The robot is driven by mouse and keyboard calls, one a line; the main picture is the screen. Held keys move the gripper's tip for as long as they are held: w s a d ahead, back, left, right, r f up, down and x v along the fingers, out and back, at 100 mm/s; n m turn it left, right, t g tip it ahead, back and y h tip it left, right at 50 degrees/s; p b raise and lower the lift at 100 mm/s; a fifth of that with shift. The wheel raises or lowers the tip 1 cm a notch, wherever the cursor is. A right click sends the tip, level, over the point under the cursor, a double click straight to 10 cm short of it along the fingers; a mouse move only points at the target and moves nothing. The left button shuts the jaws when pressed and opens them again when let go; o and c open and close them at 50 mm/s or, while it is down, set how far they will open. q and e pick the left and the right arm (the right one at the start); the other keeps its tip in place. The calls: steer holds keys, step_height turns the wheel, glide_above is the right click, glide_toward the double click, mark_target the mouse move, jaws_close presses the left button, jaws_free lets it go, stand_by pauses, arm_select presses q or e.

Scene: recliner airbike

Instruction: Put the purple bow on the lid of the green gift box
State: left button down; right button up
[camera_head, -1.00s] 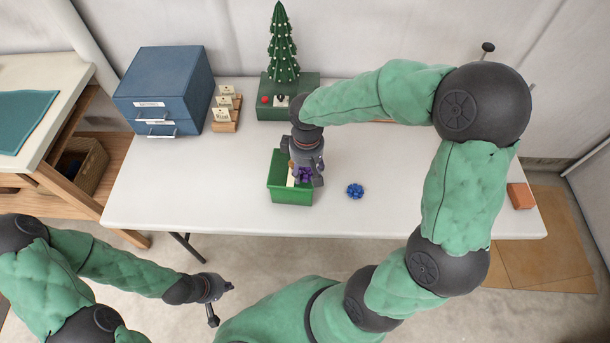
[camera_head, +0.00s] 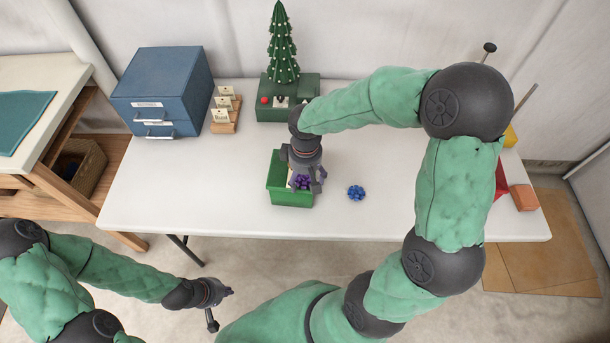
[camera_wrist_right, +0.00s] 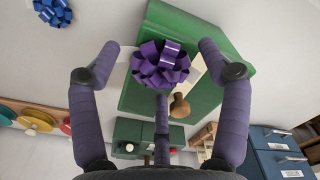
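The green gift box (camera_head: 293,200) stands on the white table, left of the blue bow. The purple bow (camera_head: 303,182) rests on top of its lid; in the right wrist view the purple bow (camera_wrist_right: 160,66) lies between my spread fingers, with gaps on both sides. My right gripper (camera_head: 308,184) is open just above the box, its fingers around the bow. My left gripper (camera_head: 222,305) is open and empty in front of the table, low at the left. My right fingers partly hide the bow and lid in the head view.
A blue bow (camera_head: 356,193) lies right of the box. Behind stand a blue drawer cabinet (camera_head: 165,92), a card holder (camera_head: 225,112) and a small tree on a green base (camera_head: 288,100). An orange block (camera_head: 524,197) is at the right edge. The table front left is clear.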

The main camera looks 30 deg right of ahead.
mark_target(306, 177)
step_height(306, 177, up, 12)
steer(key=p, duration=0.4)
steer(key=shift+r, duration=0.2)
